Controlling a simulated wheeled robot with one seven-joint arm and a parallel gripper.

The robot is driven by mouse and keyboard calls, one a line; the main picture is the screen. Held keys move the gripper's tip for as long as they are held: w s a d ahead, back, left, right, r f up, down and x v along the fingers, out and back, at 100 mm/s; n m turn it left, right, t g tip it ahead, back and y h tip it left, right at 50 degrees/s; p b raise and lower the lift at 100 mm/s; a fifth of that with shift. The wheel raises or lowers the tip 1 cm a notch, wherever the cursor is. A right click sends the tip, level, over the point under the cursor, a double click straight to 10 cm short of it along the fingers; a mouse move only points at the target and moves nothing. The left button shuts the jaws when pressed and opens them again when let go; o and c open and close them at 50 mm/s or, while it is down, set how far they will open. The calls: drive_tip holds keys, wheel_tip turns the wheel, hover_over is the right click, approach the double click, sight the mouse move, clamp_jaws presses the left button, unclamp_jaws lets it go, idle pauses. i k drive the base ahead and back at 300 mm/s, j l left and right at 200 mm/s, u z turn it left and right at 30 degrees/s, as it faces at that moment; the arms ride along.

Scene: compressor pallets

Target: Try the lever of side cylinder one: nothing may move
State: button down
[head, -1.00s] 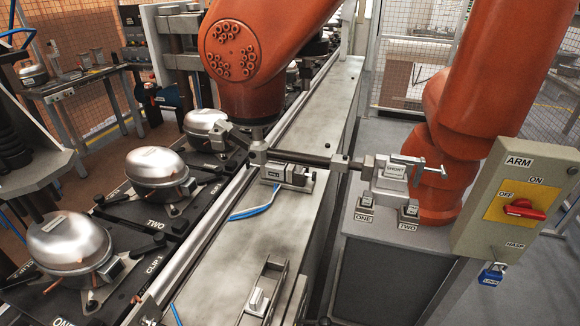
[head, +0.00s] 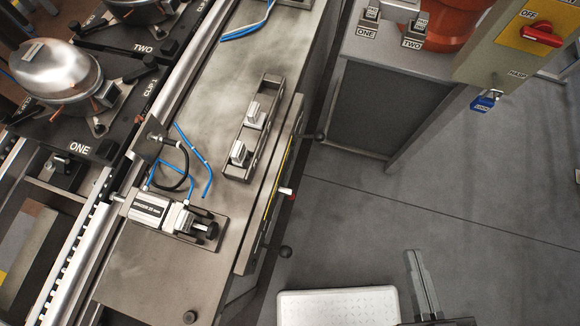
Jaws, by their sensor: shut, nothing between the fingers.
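A silver cylinder with a printed stroke label (head: 150,210) lies on the steel bench (head: 140,275), with blue and black hoses beside it. A dark frame on the bench holds two silver blocks (head: 255,115) (head: 240,154). I cannot tell which part is the lever of side cylinder one. My gripper (head: 413,253) is at the bottom, shut and empty, over the floor, apart from the bench.
Compressor station ONE (head: 58,75) stands at left behind a rail. A grey cabinet with keys ONE and TWO (head: 370,85) stands top right. A panel with a red switch (head: 542,34) and a blue padlock (head: 486,101) is beside it. A white tray (head: 338,306) is bottom centre. The right floor is clear.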

sight(285, 251)
drive_tip(key=i+l+u, duration=0.15)
drive_tip(key=l+u, duration=0.2)
drive_tip(key=l, duration=0.2)
drive_tip(key=i+l+u, duration=0.15)
drive_tip(key=l+u, duration=0.2)
drive_tip(key=l, duration=0.25)
drive_tip(key=l+u, duration=0.35)
drive_tip(key=l, duration=0.25)
drive_tip(key=k+l+u, duration=0.4)
drive_tip(key=l, duration=0.2)
drive_tip(key=k+l+u, duration=0.45)
drive_tip(key=i+l, duration=0.05)
drive_tip(key=l, duration=0.05)
